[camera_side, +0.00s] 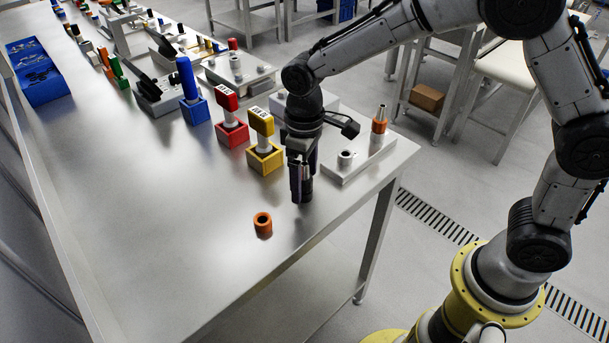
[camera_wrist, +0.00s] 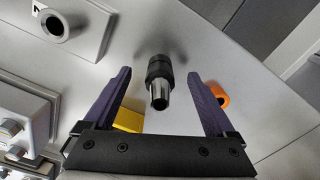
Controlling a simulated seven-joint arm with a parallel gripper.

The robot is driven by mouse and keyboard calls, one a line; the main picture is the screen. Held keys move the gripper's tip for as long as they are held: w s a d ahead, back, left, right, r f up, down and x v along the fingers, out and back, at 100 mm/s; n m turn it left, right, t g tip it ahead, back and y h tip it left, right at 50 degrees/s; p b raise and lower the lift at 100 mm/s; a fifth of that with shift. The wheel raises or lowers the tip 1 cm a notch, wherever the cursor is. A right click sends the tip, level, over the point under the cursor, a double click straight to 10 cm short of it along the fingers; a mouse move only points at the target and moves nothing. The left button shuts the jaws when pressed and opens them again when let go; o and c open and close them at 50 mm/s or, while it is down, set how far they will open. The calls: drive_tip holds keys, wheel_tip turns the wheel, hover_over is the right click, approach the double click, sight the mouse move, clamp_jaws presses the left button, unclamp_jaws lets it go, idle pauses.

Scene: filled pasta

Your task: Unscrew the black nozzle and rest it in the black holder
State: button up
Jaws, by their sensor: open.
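The black nozzle (camera_wrist: 159,95), with a shiny tapered tip, points up toward the wrist camera. It appears to stand in the black holder (camera_wrist: 158,66) on the bare table; where one ends and the other begins is hard to tell. My gripper (camera_wrist: 161,76) is open, with one dark finger on each side of the nozzle and a gap at both sides. In the side view my gripper (camera_side: 301,178) points down at the table, and a dark cylinder shows at its fingertips. The white base plate (camera_side: 335,179) carries an empty grey socket (camera_side: 345,158).
An orange ring-shaped holder (camera_side: 262,224) stands empty nearby, toward the front. An orange nozzle (camera_side: 379,121) stands on the base plate's far end. Yellow (camera_side: 265,158), red (camera_side: 232,133) and blue (camera_side: 195,110) blocks stand behind. The table's left front is clear.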

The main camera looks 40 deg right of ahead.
drive_tip(key=shift+r, duration=3.5)
wheel_tip(320, 180, up, 13)
drive_tip(key=s+d+r+m+t, duration=0.1)
drive_tip(key=s+d+r, duration=0.3)
drive_tip(key=d+r, duration=0.15)
drive_tip(key=s+d+m+t, duration=0.15)
drive_tip(key=s+d, duration=0.25)
drive_tip(key=s, duration=0.4)
drive_tip(key=s+d+f+m+t, duration=0.2)
drive_tip(key=s+d+f+t, duration=0.1)
drive_tip(key=s+f, duration=0.7)
wheel_tip(320, 180, down, 2)
drive_tip(key=shift+d+f, duration=0.15)
drive_tip(key=shift+d, duration=0.1)
